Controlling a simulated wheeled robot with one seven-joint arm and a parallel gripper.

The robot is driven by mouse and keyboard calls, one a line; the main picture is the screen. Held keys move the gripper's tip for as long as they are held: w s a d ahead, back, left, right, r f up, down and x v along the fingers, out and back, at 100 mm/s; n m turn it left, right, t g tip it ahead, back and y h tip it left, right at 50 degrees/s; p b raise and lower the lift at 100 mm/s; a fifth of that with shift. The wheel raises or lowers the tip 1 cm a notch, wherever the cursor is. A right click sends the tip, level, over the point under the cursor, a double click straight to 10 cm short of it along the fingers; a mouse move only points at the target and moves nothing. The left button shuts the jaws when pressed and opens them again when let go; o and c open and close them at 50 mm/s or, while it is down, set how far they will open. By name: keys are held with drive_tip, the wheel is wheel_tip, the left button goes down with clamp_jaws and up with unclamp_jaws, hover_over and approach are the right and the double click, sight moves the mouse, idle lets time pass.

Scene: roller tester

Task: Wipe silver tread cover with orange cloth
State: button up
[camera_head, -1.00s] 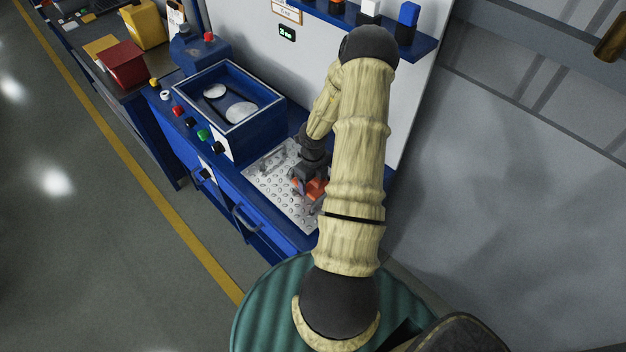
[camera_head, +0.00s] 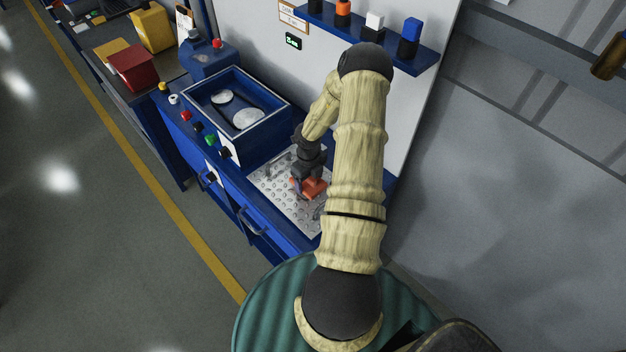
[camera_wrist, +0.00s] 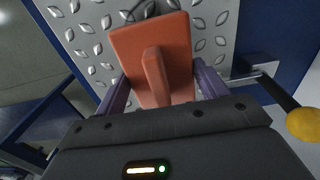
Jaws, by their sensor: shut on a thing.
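The silver tread cover (camera_head: 283,196) is a raised-pattern metal plate on the blue bench, right of the roller box in the head view. It also fills the upper part of the wrist view (camera_wrist: 90,43). The orange cloth (camera_head: 314,187) is a folded piece with a raised ridge, seen large in the wrist view (camera_wrist: 182,42). My gripper (camera_wrist: 156,88) is shut on the ridge of the cloth, with a purple finger on each side. The cloth is over the cover; whether it touches the plate is hard to tell.
The blue roller box (camera_head: 238,111) stands left of the cover, with coloured buttons (camera_head: 198,127) along its front. A shelf (camera_head: 372,38) with several small blocks hangs on the wall behind. A lever with a yellow knob (camera_wrist: 303,123) is beside the cover.

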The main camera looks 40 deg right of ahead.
drive_tip(key=shift+w, duration=0.15)
drive_tip(key=shift+w+a+f+p, duration=0.15)
drive_tip(key=shift+w+p, duration=0.65)
drive_tip(key=shift+w, duration=1.1)
drive_tip(key=shift+w+a+f, duration=0.1)
drive_tip(key=shift+w+a, duration=0.1)
drive_tip(key=shift+w, duration=1.75)
drive_tip(key=shift+f, duration=0.1)
